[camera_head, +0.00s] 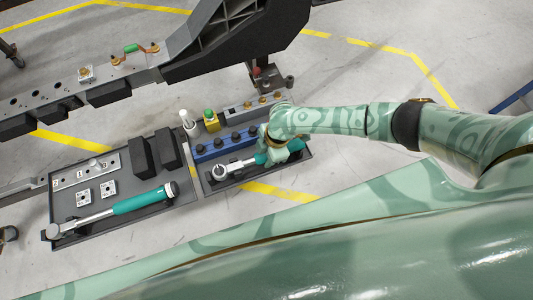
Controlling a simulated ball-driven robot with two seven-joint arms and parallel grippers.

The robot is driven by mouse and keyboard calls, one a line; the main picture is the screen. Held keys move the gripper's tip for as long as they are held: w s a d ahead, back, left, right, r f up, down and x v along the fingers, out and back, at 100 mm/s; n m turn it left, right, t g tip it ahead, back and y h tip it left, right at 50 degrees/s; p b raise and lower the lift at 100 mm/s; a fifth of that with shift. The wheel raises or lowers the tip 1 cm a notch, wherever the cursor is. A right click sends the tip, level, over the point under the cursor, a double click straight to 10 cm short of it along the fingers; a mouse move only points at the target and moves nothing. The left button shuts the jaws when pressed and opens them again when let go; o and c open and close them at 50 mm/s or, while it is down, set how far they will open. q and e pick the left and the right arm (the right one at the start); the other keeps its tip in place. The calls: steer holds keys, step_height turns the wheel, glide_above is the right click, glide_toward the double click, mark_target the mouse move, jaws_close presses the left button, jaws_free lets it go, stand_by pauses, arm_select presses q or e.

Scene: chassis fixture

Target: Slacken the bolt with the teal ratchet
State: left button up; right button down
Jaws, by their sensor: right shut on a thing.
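A ratchet with a silver head and teal handle (236,168) lies over the small dark tray at the middle. My right gripper (268,158) is down at that tray, shut on the ratchet's teal handle; the hand hides part of the handle. I cannot tell whether the ratchet still touches the tray. Brass-coloured bolts sit on the grey chassis rail at the upper left, one on a square plate (86,73) and others near a green and orange piece (135,48). Which bolt is meant I cannot tell. My left gripper is not in view.
A larger teal-handled wrench (140,200) lies in the left tray (180,196) with dark blocks and square plates. The dark chassis arm (235,45) overhangs behind.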

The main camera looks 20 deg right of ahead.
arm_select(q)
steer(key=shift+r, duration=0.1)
arm_select(e)
steer(key=shift+r, duration=0.15)
stand_by(0.3)
